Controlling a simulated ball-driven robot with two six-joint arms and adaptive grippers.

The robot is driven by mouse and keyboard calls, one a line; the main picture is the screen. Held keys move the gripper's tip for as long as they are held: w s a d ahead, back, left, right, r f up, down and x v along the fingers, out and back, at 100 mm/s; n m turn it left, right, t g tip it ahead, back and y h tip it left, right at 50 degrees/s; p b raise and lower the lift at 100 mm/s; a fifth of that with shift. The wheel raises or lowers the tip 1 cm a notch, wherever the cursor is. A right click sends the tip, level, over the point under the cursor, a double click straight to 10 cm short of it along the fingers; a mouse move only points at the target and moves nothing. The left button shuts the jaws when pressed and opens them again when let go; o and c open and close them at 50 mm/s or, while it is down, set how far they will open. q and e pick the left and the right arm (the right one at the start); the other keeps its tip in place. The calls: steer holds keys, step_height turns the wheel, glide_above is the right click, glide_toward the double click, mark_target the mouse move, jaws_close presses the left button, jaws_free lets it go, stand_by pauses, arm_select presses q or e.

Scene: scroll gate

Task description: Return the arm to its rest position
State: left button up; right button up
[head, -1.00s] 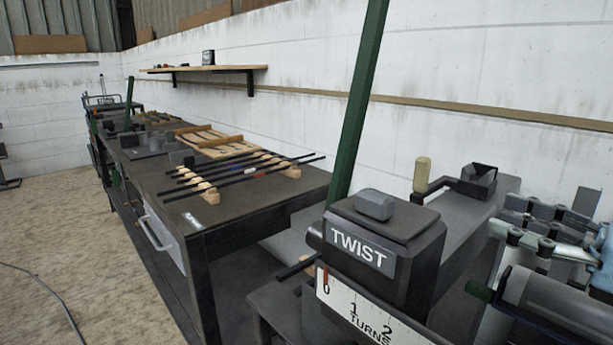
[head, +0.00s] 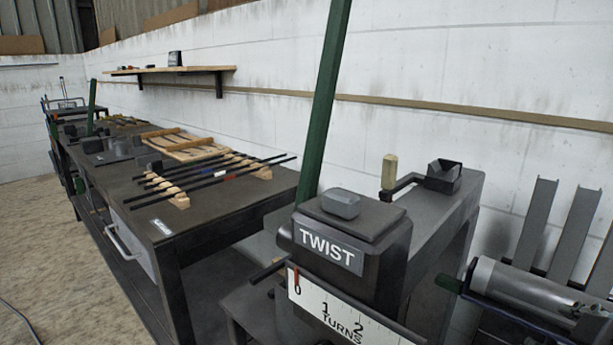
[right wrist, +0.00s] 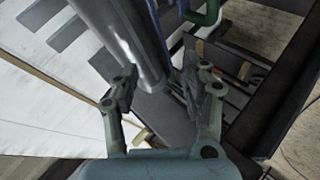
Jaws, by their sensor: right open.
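My right gripper (right wrist: 160,88) shows in the right wrist view with its two fingers apart, open and empty between them. A grey metal cylinder (right wrist: 118,42) lies beyond the fingertips in that view; I cannot tell how far off. In the head view my right gripper is out of the picture, and my left gripper is not in view. The dark TWIST machine (head: 345,245) stands in the foreground, its red pointer (head: 294,279) at 0 on the turns scale (head: 345,315). Its crank handle (head: 389,172) stands upright.
A long dark workbench (head: 200,219) runs along the left with black rods (head: 215,180) resting on wooden supports. A grey cylinder (head: 525,290) lies at the right, with grey upright plates (head: 574,235) behind it. A wall shelf (head: 175,70) hangs above.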

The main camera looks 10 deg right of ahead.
steer(key=s+a+f+m+g+y, duration=0.2)
steer(key=s+a+f+m+g, duration=0.15)
steer(key=s, duration=0.25)
steer(key=s+a+f+m+g+y, duration=0.1)
steer(key=s+a+f+m+g, duration=0.25)
steer(key=s, duration=0.35)
step_height(320, 180, down, 26)
steer(key=s+d+f+b, duration=0.1)
steer(key=s+d, duration=0.1)
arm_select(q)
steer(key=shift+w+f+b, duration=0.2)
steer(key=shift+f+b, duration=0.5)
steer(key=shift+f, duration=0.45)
arm_select(e)
steer(key=s+d+f+g, duration=0.1)
steer(key=s+f+g, duration=0.1)
steer(key=s+f, duration=1.4)
steer(key=shift+s+d+f, duration=0.25)
steer(key=shift+s, duration=0.65)
